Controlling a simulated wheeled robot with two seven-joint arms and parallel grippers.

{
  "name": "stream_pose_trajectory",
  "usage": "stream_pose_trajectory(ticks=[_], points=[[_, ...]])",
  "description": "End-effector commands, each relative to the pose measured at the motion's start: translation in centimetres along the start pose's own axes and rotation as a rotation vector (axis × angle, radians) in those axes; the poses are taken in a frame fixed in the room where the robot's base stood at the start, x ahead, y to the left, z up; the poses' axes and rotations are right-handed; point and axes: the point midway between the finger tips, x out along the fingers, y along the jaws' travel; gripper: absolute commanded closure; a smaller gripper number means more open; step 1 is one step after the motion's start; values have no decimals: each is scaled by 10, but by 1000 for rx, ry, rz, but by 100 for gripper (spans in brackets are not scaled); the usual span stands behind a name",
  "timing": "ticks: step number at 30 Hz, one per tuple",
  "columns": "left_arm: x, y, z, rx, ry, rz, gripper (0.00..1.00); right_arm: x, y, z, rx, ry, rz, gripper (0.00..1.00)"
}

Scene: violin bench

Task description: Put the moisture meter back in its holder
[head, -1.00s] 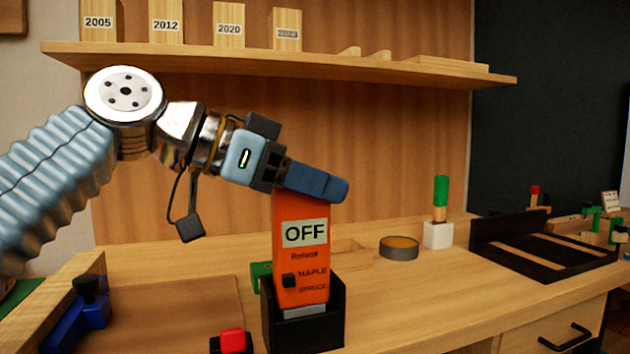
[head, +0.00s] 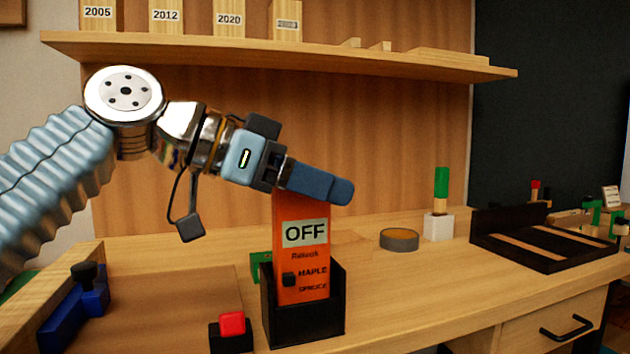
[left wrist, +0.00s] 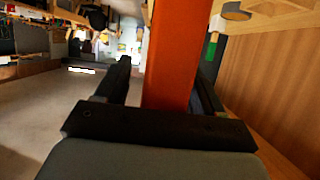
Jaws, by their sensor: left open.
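The orange moisture meter (head: 302,262) stands upright with its lower end inside the black holder (head: 309,327) on the bench. Its display reads OFF, with MAPLE and SPRUCE printed below. My left gripper (head: 316,184) is at the top of the meter, open, with a finger in front of its upper edge. In the left wrist view the meter (left wrist: 172,55) passes between the two dark fingers, with a gap visible on the left side. The meter's top end is hidden behind the gripper in the head view. My right gripper is not in view.
A black block with a red top (head: 232,332) stands left of the holder. A round grey tin (head: 399,240), a green-handled tool in a white block (head: 440,205) and a dark tray (head: 540,240) are to the right. A shelf (head: 280,58) runs above the arm.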

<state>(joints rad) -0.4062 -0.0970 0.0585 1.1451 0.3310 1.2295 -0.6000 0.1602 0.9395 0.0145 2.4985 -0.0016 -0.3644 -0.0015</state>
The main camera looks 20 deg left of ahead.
Motion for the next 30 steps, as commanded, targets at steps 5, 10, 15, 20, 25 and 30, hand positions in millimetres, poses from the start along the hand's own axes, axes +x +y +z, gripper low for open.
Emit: stream_pose_trajectory(ticks=[5,10,15,20,25,30], points=[[0,0,0,0,-1,0,32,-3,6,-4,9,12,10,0],[-29,-1,-2,-1,2,-5,32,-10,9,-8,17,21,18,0],[-75,-1,-3,0,3,-5,32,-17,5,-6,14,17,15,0],[-110,0,-2,-1,3,-3,32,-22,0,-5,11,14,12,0],[-132,0,-1,0,2,-2,32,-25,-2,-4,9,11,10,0],[-138,0,0,0,1,0,32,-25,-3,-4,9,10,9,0]])
